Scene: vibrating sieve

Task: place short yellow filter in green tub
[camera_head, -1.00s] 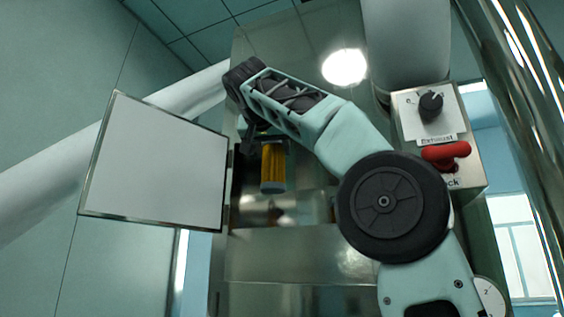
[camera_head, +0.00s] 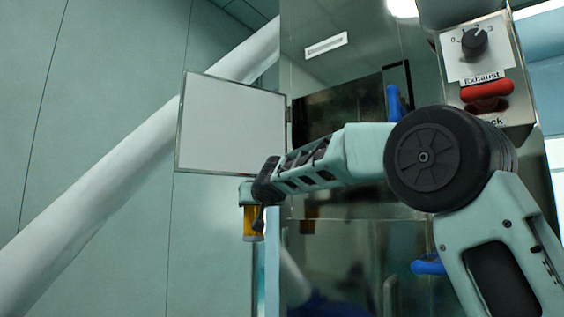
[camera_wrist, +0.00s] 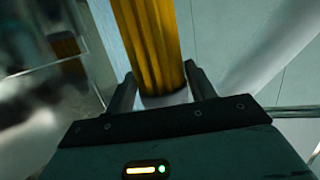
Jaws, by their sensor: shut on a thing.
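The yellow filter (camera_head: 253,220) hangs upright under my gripper (camera_head: 252,203) in the head view, just below the lower right part of the white door panel. In the wrist view, the filter (camera_wrist: 148,40) stands between the two fingers of my gripper (camera_wrist: 160,88), which are shut on its pale end cap. The pictures do not let me judge its length against other filters. The green tub is in neither view.
The metal cabinet (camera_head: 345,60) has a dark opening with the white door panel (camera_head: 232,122) swung open at its left. Blue handles (camera_head: 393,103) and a control box with a red switch (camera_head: 487,92) are at right. A thick white pipe (camera_head: 120,170) slants across the left wall.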

